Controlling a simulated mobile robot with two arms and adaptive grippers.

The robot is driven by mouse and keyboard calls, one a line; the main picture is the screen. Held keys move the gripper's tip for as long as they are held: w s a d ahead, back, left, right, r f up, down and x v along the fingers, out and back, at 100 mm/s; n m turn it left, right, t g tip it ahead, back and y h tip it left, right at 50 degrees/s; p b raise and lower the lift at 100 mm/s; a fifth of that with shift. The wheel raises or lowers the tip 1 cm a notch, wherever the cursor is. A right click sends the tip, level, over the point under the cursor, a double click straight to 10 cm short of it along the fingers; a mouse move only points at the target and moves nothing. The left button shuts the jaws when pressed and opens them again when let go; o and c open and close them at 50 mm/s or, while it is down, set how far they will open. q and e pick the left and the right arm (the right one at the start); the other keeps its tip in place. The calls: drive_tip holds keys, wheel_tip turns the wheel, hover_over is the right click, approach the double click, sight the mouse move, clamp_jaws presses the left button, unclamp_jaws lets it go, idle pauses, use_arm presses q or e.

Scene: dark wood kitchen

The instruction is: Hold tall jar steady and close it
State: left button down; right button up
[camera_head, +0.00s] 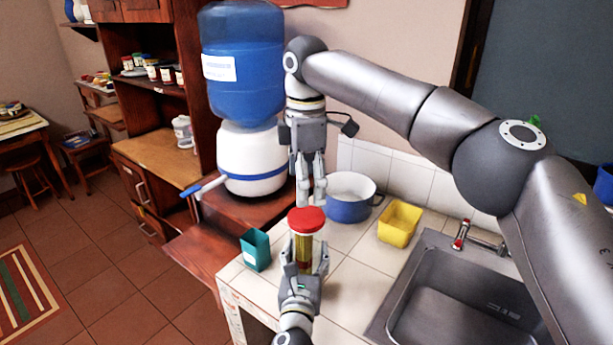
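A tall jar (304,254) with yellowish contents stands upright on the white tiled counter. A red lid (306,221) sits at its mouth; I cannot tell how firmly it is seated. My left gripper (304,252) comes from the near side. Its fingers are on both sides of the jar's body and appear to be shut on it; they hide the lower part. My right gripper (312,203) points down just above and behind the lid. A narrow gap shows between its fingers with nothing in it, and it appears clear of the lid.
A teal cup (256,250) stands left of the jar near the counter edge. A blue and white pot (350,198) and a yellow container (399,222) stand behind and right. A metal sink (465,300) is at right. A water dispenser (250,155) stands back left.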

sight(306, 216)
wheel_tip(306, 216, down, 7)
idle(0.3)
drive_tip(key=c, duration=1.1)
drive_tip(key=shift+o, duration=0.2)
drive_tip(key=m, duration=0.3)
drive_tip(key=shift+s+f, duration=0.1)
drive_tip(key=m, duration=0.5)
drive_tip(key=shift+m, duration=0.3)
drive_tip(key=o, duration=1.1)
